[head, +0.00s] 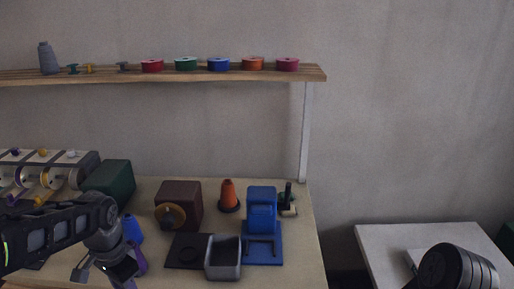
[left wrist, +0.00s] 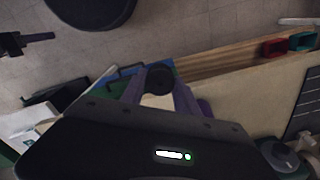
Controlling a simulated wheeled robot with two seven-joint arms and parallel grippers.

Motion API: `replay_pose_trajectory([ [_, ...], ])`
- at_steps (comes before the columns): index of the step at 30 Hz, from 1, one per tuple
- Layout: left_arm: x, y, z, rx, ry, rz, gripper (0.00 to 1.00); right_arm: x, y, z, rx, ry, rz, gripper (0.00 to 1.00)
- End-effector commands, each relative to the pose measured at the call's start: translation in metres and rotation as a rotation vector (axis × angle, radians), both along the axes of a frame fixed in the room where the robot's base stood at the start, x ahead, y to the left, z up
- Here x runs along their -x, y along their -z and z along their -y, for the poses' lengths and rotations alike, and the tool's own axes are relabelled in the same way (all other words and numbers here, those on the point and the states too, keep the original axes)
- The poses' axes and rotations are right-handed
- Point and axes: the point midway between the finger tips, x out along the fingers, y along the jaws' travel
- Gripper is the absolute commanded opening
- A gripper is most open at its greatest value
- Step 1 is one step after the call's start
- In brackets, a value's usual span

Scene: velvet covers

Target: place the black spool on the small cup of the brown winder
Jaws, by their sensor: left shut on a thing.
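The brown winder (head: 185,199) stands on the table left of centre in the head view, with a gold disc (head: 175,212) and a small dark cup on its front. My left gripper (head: 109,272) is low at the left of the winder, apart from it. In the left wrist view, a round black spool (left wrist: 160,78) sits between its two fingers, which are shut on it. In the head view the spool is hard to make out against the dark fingers. My right gripper is not in view.
A dark plate (head: 187,250), grey tray (head: 223,275), orange cone (head: 229,194) and blue machine (head: 262,212) stand to the right. A shelf (head: 215,75) hangs above.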

Motion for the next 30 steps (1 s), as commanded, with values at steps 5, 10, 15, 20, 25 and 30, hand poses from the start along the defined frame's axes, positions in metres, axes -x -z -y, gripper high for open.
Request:
replay_pose_trajectory([
  [5,-0.017,-0.002,0.003,-0.001,-0.209,0.012,0.00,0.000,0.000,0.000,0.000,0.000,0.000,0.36],
  [10,-0.048,0.001,0.026,0.007,-0.452,0.019,0.00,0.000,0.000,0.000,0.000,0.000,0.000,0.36],
  [15,-0.085,0.012,0.077,0.016,-0.589,0.015,0.00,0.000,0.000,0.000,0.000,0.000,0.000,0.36],
  [20,-0.096,0.024,0.115,0.016,-0.516,-0.001,0.00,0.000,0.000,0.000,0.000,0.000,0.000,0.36],
  [25,-0.095,0.027,0.130,0.014,-0.483,-0.009,0.00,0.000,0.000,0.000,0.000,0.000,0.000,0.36],
  [30,-0.095,0.027,0.130,0.015,-0.482,-0.008,0.00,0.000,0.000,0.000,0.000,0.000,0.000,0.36],
])
